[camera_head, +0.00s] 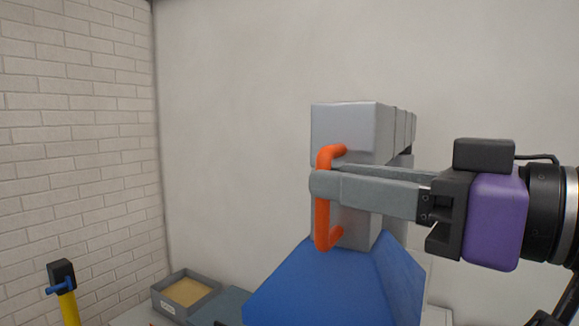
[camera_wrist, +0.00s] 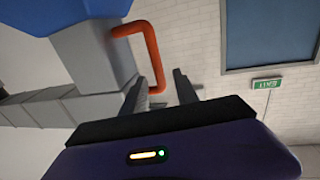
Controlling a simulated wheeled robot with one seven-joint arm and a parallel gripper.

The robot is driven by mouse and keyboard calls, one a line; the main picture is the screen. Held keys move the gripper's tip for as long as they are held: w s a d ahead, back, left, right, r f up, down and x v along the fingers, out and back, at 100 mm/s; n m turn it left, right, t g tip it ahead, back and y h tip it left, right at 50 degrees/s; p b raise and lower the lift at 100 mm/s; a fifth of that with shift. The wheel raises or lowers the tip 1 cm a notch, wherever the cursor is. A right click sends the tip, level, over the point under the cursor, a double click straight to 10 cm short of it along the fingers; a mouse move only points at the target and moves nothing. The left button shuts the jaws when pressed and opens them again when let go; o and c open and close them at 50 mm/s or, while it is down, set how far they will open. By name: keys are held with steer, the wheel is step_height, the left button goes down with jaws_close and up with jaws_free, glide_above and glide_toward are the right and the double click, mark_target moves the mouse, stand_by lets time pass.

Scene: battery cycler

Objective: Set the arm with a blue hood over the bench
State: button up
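The blue hood (camera_head: 330,285) hangs below a grey block, the end of its arm (camera_head: 345,130), near the middle of the head view. In the wrist view the hood (camera_wrist: 80,10) shows at the top left and the jointed grey arm (camera_wrist: 40,108) at the left. An orange U-shaped handle (camera_head: 323,222) stands out from the block. My gripper (camera_head: 325,182) reaches in from the right and straddles the handle's upper part. In the wrist view the handle (camera_wrist: 150,55) runs between the fingers, with a gap beside the right finger. Part of the handle is hidden by the near finger.
A grey tray with a tan inside (camera_head: 160,301) sits on the bench at the lower left. A yellow post with a black top (camera_head: 62,272) stands further left. White wall is behind the arm. An exit sign (camera_wrist: 266,84) and a dark blue panel (camera_wrist: 265,35) show in the wrist view.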

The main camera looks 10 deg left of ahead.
steer(key=p+x, duration=0.2)
steer(key=x, duration=0.4)
steer(key=shift+a, duration=0.15)
steer(key=shift+w, duration=0.1)
jaws_close()
stand_by(1.2)
